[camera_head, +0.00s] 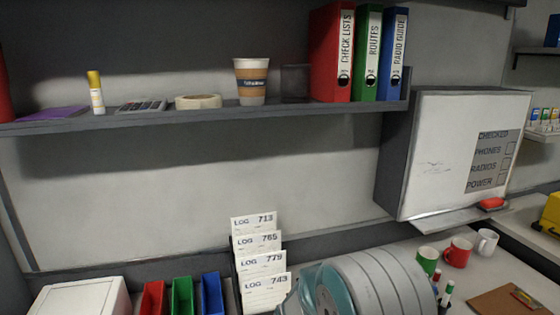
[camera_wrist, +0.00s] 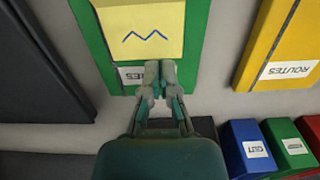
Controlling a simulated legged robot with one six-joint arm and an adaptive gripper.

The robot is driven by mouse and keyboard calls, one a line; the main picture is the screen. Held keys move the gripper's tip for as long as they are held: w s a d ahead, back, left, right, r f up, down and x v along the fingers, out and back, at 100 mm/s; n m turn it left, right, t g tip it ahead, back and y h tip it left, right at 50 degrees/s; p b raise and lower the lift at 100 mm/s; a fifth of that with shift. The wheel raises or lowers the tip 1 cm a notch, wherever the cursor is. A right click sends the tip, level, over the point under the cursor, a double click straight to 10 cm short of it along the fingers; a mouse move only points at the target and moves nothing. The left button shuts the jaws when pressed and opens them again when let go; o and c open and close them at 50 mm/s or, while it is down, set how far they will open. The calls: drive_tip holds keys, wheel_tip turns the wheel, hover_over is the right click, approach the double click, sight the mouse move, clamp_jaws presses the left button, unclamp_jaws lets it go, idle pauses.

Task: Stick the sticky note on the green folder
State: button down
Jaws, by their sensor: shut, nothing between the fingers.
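In the wrist view, a green folder (camera_wrist: 195,55) is at the top centre against a grey surface. A yellow sticky note (camera_wrist: 143,32) with a dark zigzag line lies flat over the middle of the folder. A partly hidden white label shows below the note. My gripper (camera_wrist: 157,72) is shut and empty, its fingertips in front of the folder's lower part, just below the note. I cannot tell whether the fingertips touch the folder. In the head view, this folder and my gripper are not visible; only my arm shows at the bottom.
In the wrist view, a yellow folder (camera_wrist: 278,40) labelled ROUTES is on the right. Blue (camera_wrist: 245,147), green (camera_wrist: 286,142) and red boxes stand at lower right. A dark panel (camera_wrist: 40,60) is at left. The head view shows a shelf (camera_head: 200,118) with binders and a cup.

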drive_tip(key=shift+f, duration=1.3)
idle(0.8)
drive_tip(key=shift+r, duration=0.1)
drive_tip(key=shift+r, duration=2.45)
wheel_tip(320, 180, up, 4)
drive_tip(key=d, duration=0.3)
drive_tip(key=shift+w+a+f, duration=0.1)
drive_tip(key=shift+w+f, duration=0.1)
drive_tip(key=shift+f, duration=1.45)
drive_tip(key=shift+w+a+f, duration=0.1)
drive_tip(key=shift+w+f, duration=0.05)
drive_tip(key=shift+f, duration=1.5)
drive_tip(key=shift+f, duration=1.2)
